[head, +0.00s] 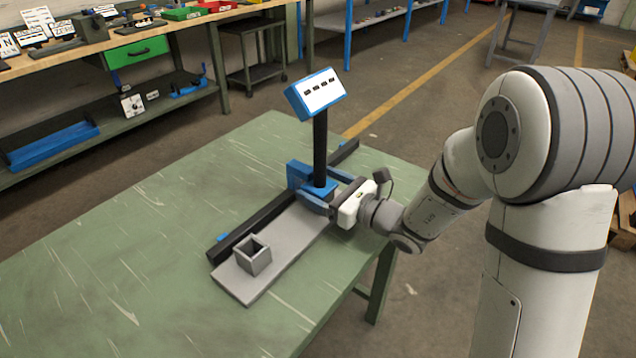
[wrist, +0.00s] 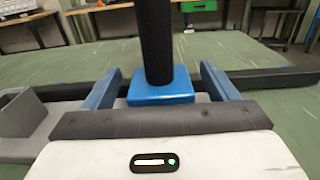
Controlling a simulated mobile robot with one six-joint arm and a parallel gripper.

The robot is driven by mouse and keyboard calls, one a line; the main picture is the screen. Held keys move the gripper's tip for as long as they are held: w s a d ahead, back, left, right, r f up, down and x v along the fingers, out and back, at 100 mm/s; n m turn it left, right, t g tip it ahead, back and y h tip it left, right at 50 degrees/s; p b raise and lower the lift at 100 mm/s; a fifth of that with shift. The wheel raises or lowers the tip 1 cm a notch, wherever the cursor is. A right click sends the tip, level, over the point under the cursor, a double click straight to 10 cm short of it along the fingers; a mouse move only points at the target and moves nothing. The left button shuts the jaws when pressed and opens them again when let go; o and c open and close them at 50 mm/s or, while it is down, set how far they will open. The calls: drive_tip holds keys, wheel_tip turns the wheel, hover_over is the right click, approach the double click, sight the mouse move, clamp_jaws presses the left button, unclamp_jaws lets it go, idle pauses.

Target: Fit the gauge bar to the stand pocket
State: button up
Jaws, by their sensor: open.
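A black upright post (head: 320,145) rises from a blue block (head: 318,189) and carries a blue box with a white face (head: 318,92); I cannot tell for certain that this is the gauge bar. In the wrist view the post (wrist: 155,40) and the blue block (wrist: 162,91) stand between my blue fingers. My gripper (head: 317,184) is open, with a finger on either side of the block and visible gaps. A grey, square, open-topped socket (head: 253,258), likely the stand pocket, stands on the grey plate's near-left end. It also shows at the wrist view's left edge (wrist: 22,112).
The grey plate (head: 245,288) lies on the green table (head: 110,235) beside a long black rail (head: 252,236). A small blue piece (head: 221,237) sits by the rail. The table's left side is clear. A cluttered workbench (head: 90,45) stands behind.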

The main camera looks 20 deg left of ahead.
drive_tip(key=v, duration=0.6)
drive_tip(key=shift+s+d+r, duration=0.1)
drive_tip(key=shift+d, duration=0.2)
drive_tip(key=s+d+r+n+g+h+p, duration=0.3)
drive_tip(key=s+r+n+g+p, duration=0.1)
drive_tip(key=s+n, duration=0.3)
drive_tip(key=s+d+r+n+g+h+p, duration=0.2)
drive_tip(key=s+r+n+g+h+p, duration=0.15)
drive_tip(key=s+n, duration=0.4)
drive_tip(key=s+d+r+n+t+h+p, duration=0.1)
drive_tip(key=d+r+n+h+p, duration=0.2)
drive_tip(key=d, duration=0.6)
drive_tip(key=s+d+r+n+t+h+p, duration=0.1)
drive_tip(key=d+r+n+t+h+p, duration=0.1)
drive_tip(key=d+h, duration=0.5)
wheel_tip(320, 180, up, 2)
drive_tip(key=d+n+p, duration=0.1)
drive_tip(key=n, duration=0.2)
drive_tip(key=shift+s+d+p, duration=0.2)
drive_tip(key=shift+d+p, duration=0.15)
drive_tip(key=shift+d, duration=0.05)
drive_tip(key=shift+r, duration=0.1)
